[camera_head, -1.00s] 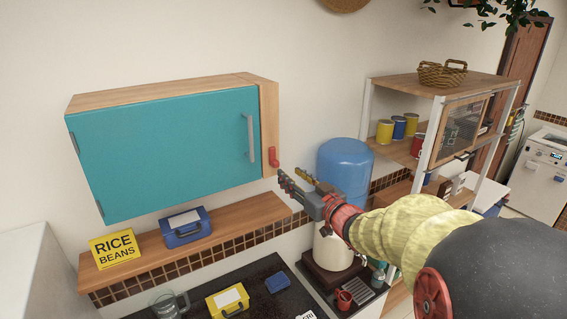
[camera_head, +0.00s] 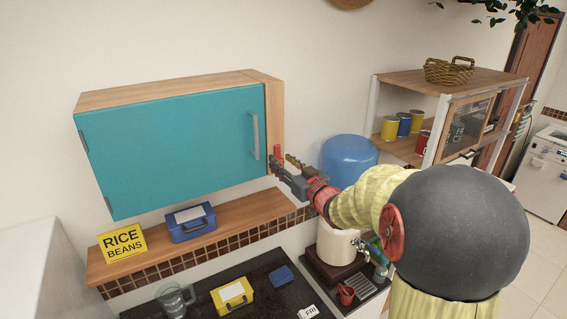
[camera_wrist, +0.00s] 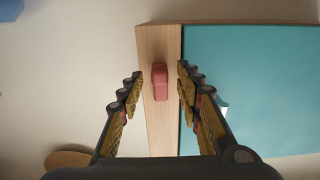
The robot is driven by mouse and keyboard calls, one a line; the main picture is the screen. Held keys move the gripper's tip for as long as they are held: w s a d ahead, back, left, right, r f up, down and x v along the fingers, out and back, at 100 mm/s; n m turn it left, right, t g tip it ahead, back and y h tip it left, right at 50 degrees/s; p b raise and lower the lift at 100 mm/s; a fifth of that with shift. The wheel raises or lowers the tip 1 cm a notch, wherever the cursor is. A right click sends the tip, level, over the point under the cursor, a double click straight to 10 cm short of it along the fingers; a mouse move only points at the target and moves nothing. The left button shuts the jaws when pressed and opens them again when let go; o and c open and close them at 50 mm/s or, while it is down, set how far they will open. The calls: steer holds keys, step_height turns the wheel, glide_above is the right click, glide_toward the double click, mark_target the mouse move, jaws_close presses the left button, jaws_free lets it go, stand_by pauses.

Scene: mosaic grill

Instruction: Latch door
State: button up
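The teal door (camera_head: 175,145) of the wall cabinet lies flat against its front and looks closed. A grey bar handle (camera_head: 255,137) is near its right edge. A small red latch (camera_head: 278,151) sits on the wooden side strip (camera_head: 275,105) right of the door. In the wrist view the red latch (camera_wrist: 160,82) lies lengthwise along the strip, clear of the door (camera_wrist: 250,90). My gripper (camera_head: 284,161) is open, its fingers on either side of the latch in the wrist view; I see no contact. One finger partly hides the latch in the head view.
Below the cabinet is a wooden shelf (camera_head: 160,262) with a rice and beans box (camera_head: 123,243) and a blue case (camera_head: 191,222). A blue water bottle (camera_head: 347,158) stands behind my arm. A shelf rack (camera_head: 398,82) is at right.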

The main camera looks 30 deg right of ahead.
steer(key=shift+c, duration=1)
jaws_close()
steer(key=shift+n+b, duration=0.4)
steer(key=shift+b, duration=0.35)
steer(key=n+b, duration=0.5)
steer(key=b, duration=0.1)
steer(key=n+b, duration=0.6)
steer(key=b, duration=0.1)
steer(key=n+b, duration=0.6)
steer(key=shift+a+f, duration=0.25)
steer(key=shift+f, duration=0.1)
steer(key=shift+b, duration=0.35)
steer(key=shift+o, duration=0.6)
jaws_free()
